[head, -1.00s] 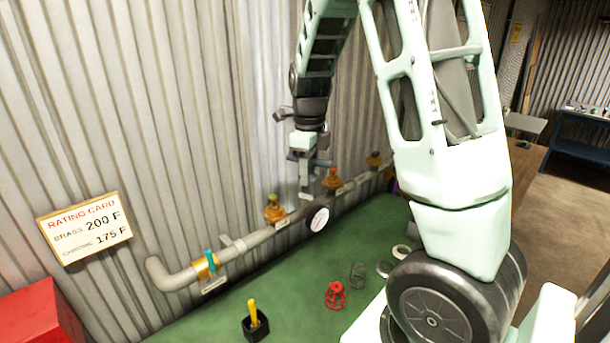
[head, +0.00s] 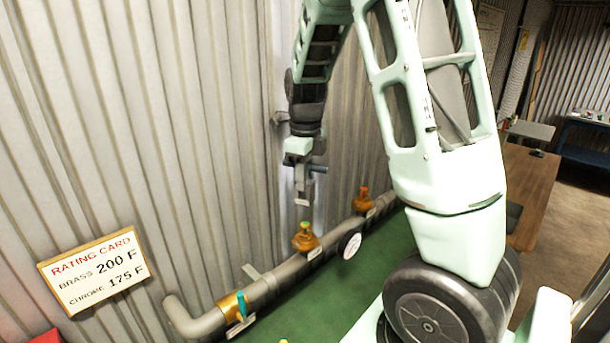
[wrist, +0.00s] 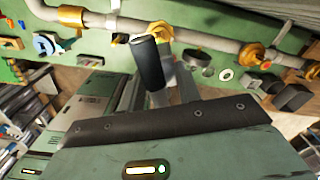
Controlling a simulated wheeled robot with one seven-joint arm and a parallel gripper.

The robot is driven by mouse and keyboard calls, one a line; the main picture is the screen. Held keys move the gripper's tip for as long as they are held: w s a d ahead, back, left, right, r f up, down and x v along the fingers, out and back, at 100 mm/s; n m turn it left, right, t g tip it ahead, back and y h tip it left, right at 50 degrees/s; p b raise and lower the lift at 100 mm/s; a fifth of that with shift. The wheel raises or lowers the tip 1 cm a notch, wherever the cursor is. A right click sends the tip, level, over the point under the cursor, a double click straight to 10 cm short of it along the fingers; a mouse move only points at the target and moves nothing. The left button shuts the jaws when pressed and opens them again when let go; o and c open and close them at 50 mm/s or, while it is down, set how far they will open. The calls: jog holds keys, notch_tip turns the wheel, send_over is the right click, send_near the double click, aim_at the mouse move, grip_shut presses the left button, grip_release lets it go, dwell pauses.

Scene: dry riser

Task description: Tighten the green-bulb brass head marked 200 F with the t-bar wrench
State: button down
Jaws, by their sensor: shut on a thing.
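The green-bulb brass head (head: 306,238) stands upright on the grey pipe, its green tip showing; a small tag hangs by it, too small to read. My gripper (head: 302,184) is shut on the t-bar wrench, whose dark crossbar (head: 319,168) sticks out to the right. The gripper is above the brass head in the head view, with a visible gap. In the wrist view the wrench's black grip (wrist: 149,63) lies across the fingers and partly hides a brass head (wrist: 160,31) behind it. The wrench's lower end is hard to make out.
A second brass head (head: 363,201) stands farther along the pipe (head: 288,272). A teal-handled valve (head: 240,307) is near the elbow. The rating card (head: 93,270) reads brass 200 F, chrome 175 F.

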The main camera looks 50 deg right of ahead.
jog(key=shift+r+p, duration=0.1)
jog(key=shift+p, duration=0.2)
jog(key=b, duration=0.3)
send_over(305, 223)
jog(key=shift+f, duration=2.9)
jog(key=shift+p, duration=0.5)
jog(key=shift+f+b, duration=1.6)
jog(key=shift+f, duration=1.1)
jog(key=shift+r, duration=0.1)
